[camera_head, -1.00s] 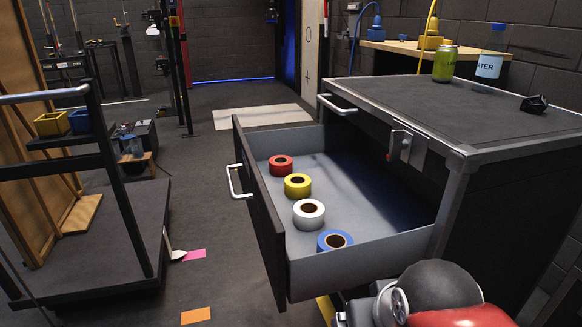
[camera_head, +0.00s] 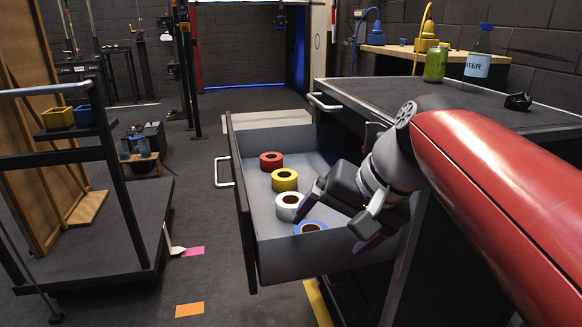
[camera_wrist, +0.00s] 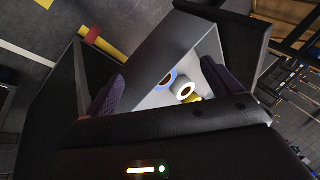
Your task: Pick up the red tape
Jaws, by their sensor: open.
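The red tape (camera_head: 271,161) is a roll lying flat at the far end of the open drawer (camera_head: 262,256) in the head view. Nearer to me in a row lie the yellow tape (camera_head: 285,180), the white tape (camera_head: 288,206) and the blue tape (camera_head: 311,227). My gripper (camera_head: 342,215) is open and empty over the near right part of the drawer, close to the white and blue rolls. The wrist view shows the blue (camera_wrist: 168,79), white (camera_wrist: 183,91) and yellow (camera_wrist: 192,99) rolls between my fingers; I cannot make out the red one there.
The cabinet top (camera_head: 375,95) carries a green can (camera_head: 436,63), a water bottle (camera_head: 477,66) and a small black object (camera_head: 518,101). The drawer's handle (camera_head: 224,171) sticks out left.

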